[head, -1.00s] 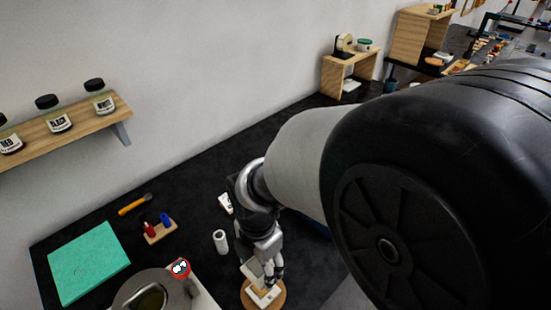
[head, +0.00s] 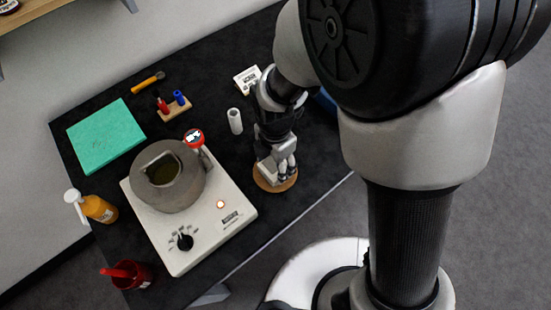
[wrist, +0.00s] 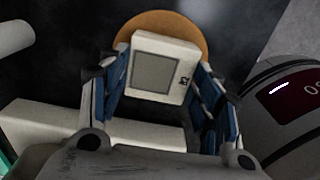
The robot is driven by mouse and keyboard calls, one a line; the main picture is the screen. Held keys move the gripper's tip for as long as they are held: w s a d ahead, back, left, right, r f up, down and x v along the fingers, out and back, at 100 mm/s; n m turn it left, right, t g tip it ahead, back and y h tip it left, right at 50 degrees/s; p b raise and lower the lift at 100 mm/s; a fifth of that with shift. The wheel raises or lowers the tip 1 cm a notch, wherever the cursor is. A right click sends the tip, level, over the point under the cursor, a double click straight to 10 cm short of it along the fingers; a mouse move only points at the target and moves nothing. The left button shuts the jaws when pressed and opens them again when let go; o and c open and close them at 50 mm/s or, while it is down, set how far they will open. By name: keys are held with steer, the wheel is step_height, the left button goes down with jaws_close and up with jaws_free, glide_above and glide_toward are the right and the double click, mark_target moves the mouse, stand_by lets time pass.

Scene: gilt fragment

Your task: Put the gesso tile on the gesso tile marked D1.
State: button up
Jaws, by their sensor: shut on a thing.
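My gripper (head: 277,178) is low over a round wooden board (head: 262,186) on the black table. In the wrist view its blue-padded fingers (wrist: 158,84) are shut on a white gesso tile (wrist: 131,68) with a grey square in its middle. A small dark mark shows near that tile's right edge, too small to read. The round board (wrist: 160,22) shows beyond the tile. I cannot make out the tile marked D1 as a separate piece, nor tell whether the held tile touches anything below it.
A white hotplate (head: 225,230) with a grey pot (head: 160,205) stands left of my gripper. A white cylinder (head: 235,121) stands close by, behind-left. A green mat (head: 105,137) lies farther left.

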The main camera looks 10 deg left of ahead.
mark_target(275, 166)
steer(key=shift+f, duration=0.15)
steer(key=o, duration=1.2)
steer(key=shift+c, duration=0.2)
step_height(275, 166, up, 12)
steer(key=p, duration=0.5)
steer(key=d+r+m+t, duration=0.2)
steer(key=d+r+m, duration=0.9)
steer(key=m, duration=0.1)
steer(key=s+d+r+m+t, duration=0.1)
steer(key=s+d+m, duration=0.3)
steer(key=m, duration=0.4)
steer(key=s+d+r+m+t, duration=0.1)
steer(key=s+d+r+m, duration=0.3)
steer(key=m, duration=0.3)
steer(key=shift+s+d+r+m+t, duration=0.3)
steer(key=shift+s+d+r+m, duration=0.1)
steer(key=shift+s+d, duration=0.3)
steer(key=shift+w, duration=0.1)
